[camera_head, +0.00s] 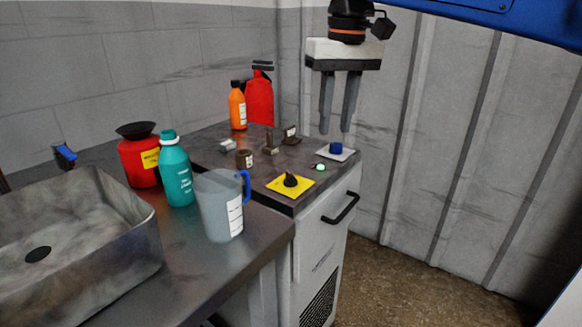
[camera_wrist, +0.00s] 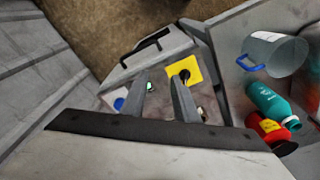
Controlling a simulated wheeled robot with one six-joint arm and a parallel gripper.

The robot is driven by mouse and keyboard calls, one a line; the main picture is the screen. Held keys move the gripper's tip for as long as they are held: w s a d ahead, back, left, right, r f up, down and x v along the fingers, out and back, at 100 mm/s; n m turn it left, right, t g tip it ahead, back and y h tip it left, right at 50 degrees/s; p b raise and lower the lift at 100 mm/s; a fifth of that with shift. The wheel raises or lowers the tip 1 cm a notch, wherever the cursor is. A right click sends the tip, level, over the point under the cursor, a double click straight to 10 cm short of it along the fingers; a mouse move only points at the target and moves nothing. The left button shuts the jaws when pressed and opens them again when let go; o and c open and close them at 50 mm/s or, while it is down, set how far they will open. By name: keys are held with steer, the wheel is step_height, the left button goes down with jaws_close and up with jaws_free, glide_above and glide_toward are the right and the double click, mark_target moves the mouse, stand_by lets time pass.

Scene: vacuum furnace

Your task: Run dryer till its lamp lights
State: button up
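The dryer is a pale cabinet (camera_head: 318,247) with a dark top, a black handle and a vent grille. On its top are a yellow plate with a black knob (camera_head: 291,181), a small lamp (camera_head: 320,167) that shows bright pale green, and a blue button (camera_head: 336,148) on a white plate. The wrist view also shows the knob (camera_wrist: 184,75), the lamp (camera_wrist: 151,86) and the blue button (camera_wrist: 118,103). My gripper (camera_head: 337,132) points down above the blue button's side of the top, apart from it. Its fingers are apart with nothing between them.
A clear jug with blue handle (camera_head: 220,205), a teal bottle (camera_head: 175,170) and a red container (camera_head: 140,160) stand on the left bench beside a metal sink (camera_head: 125,245). An orange bottle (camera_head: 238,108), red extinguisher (camera_head: 260,98) and small dark items (camera_head: 270,143) are at the back.

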step_height(320, 180, up, 5)
steer(key=n+g, duration=0.1)
glide_above(290, 174)
steer(key=shift+h, duration=0.3)
step_height(290, 174, down, 17)
steer(key=shift+f, duration=0.1)
steer(key=shift+c, duration=0.6)
jaws_close()
